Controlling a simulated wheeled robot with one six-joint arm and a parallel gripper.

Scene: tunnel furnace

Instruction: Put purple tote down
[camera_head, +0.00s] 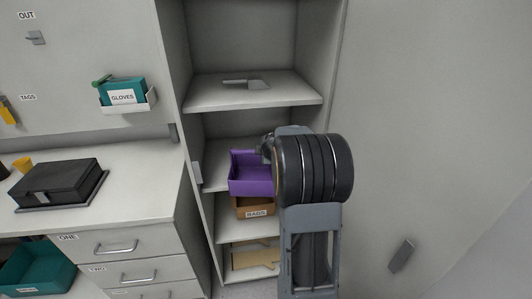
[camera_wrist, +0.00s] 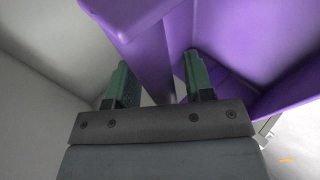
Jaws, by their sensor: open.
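The purple tote (camera_head: 252,184) sits upright at the middle shelf (camera_head: 215,180) of the open cabinet, its front at the shelf's front edge. My gripper is mostly hidden behind my arm in the head view. In the wrist view the two green fingers of my gripper (camera_wrist: 158,88) are open and apart. A wall of the purple tote (camera_wrist: 150,55) passes between them, and the fingers stand on either side of it. I cannot tell whether either finger touches it.
An upper shelf (camera_head: 290,91) holds a grey scoop-like tool (camera_head: 246,84). Below the tote is a brown box labelled RAGS (camera_head: 256,212). The cabinet's side panels close in on both sides. A counter with a black case (camera_head: 58,184) stands to the left.

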